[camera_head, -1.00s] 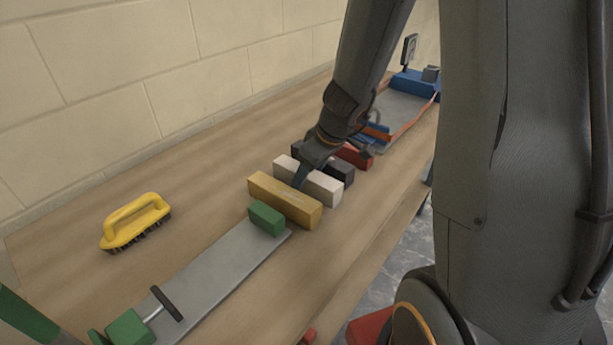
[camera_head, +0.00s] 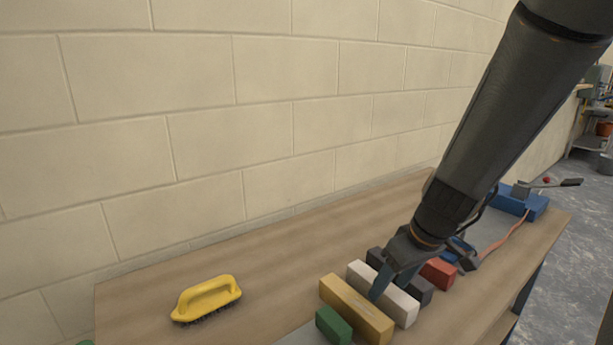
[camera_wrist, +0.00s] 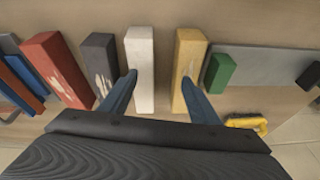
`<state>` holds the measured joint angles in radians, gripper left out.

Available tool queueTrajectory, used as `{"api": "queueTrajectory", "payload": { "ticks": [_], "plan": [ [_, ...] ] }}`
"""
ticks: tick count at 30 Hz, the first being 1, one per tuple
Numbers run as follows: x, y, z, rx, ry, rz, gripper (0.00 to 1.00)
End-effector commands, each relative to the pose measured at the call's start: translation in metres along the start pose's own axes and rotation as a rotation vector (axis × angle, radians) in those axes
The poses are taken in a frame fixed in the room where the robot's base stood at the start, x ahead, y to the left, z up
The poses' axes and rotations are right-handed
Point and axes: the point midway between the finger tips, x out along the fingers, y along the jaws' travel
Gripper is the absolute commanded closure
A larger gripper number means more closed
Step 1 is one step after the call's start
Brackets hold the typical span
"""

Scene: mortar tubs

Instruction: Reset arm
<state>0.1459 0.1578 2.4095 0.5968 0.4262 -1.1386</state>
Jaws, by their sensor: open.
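My gripper (camera_head: 397,283) is low over the row of blocks on the wooden bench, at the end of my arm, which reaches in from the upper right. In the wrist view its two blue fingers (camera_wrist: 160,95) are apart, one near the dark grey and white blocks, the other by the tan block. The white block (camera_wrist: 140,68) and the tan block (camera_wrist: 189,70) lie in the span between the fingers. I cannot tell whether a finger touches a block. The dark grey block (camera_wrist: 101,66) and red block (camera_wrist: 58,68) are to the left in the wrist view.
A green block (camera_head: 333,325) sits beside the tan one. A yellow-handled brush (camera_head: 207,299) lies on the bench (camera_head: 262,266) at left, with bare wood between. A blue device (camera_head: 522,203) stands at the far right end. A block wall (camera_head: 250,110) runs behind.

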Motion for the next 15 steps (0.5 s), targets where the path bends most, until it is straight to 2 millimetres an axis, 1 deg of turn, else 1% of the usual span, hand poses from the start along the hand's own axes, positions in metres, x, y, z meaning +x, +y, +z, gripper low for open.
{"api": "queueTrajectory", "payload": {
  "ticks": [1,6,12,15],
  "plan": [
    [-0.001,-0.009,0.007,0.028,-0.023,-0.002,0.44],
    [-0.006,-0.029,0.033,0.156,-0.104,0.009,0.44],
    [-0.013,-0.047,0.064,0.303,-0.192,0.059,0.44],
    [-0.016,-0.051,0.077,0.365,-0.223,0.092,0.44]
  ]
}}
